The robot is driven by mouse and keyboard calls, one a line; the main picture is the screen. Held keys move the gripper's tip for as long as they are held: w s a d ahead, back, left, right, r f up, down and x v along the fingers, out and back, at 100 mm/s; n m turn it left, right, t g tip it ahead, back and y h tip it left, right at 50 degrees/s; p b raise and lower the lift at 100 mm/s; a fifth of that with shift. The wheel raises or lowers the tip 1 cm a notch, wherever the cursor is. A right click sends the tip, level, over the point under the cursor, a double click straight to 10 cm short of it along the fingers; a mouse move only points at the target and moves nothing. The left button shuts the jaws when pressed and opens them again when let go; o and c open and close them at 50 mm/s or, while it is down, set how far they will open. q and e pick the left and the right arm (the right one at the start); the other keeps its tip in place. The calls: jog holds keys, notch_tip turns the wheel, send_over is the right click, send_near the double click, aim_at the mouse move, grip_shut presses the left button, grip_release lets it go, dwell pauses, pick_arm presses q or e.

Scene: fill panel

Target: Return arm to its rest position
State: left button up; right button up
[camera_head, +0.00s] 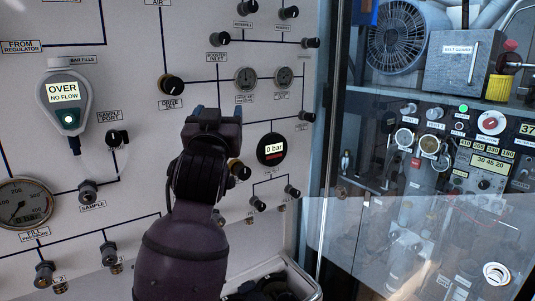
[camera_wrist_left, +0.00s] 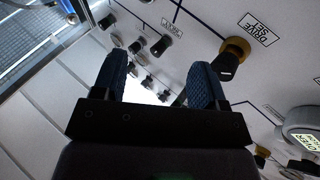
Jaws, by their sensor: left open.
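My left arm rises from the bottom middle of the head view. Its gripper (camera_head: 212,115) is in front of the white fill panel (camera_head: 130,55), below and right of the drive set knob (camera_head: 171,85). In the left wrist view the two blue fingers of the gripper (camera_wrist_left: 158,82) are spread apart with nothing held between them. The drive set knob, black with a brass collar, also shows there (camera_wrist_left: 233,58), right of the fingers and apart from them. The arm hides part of the panel. My right gripper is not in view.
A grey analyser (camera_head: 68,100) reading "OVER NO FLOW" hangs at the left. A round display (camera_head: 273,149) reads "0 bar". A brass-collared knob (camera_head: 240,170) sits close beside my wrist in the picture. A glass pane (camera_head: 345,120) fronts machinery at the right.

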pick_arm(q)
jog(key=s+a+f+m+g+h, duration=0.1)
jog(key=s+a+f, duration=0.15)
jog(key=f, duration=0.85)
jog(key=s+a+f+g, duration=0.2)
jog(key=a+f, duration=0.2)
jog(key=f, duration=0.7)
jog(key=s+a+f+m+g+h, duration=0.1)
jog(key=s+a+f, duration=0.15)
jog(key=f, duration=0.75)
jog(key=s+a+f+g+y, duration=0.1)
jog(key=s+a+f+g, duration=0.2)
jog(key=s+f, duration=0.9)
jog(key=s+a+f+n+g+y, duration=0.1)
jog(key=s+a+f+g, duration=0.2)
jog(key=s+f, duration=0.9)
jog(key=a, duration=0.3)
jog(key=shift+s+a+f+y, duration=0.2)
jog(key=shift+f+y, duration=0.1)
jog(key=shift+f, duration=0.1)
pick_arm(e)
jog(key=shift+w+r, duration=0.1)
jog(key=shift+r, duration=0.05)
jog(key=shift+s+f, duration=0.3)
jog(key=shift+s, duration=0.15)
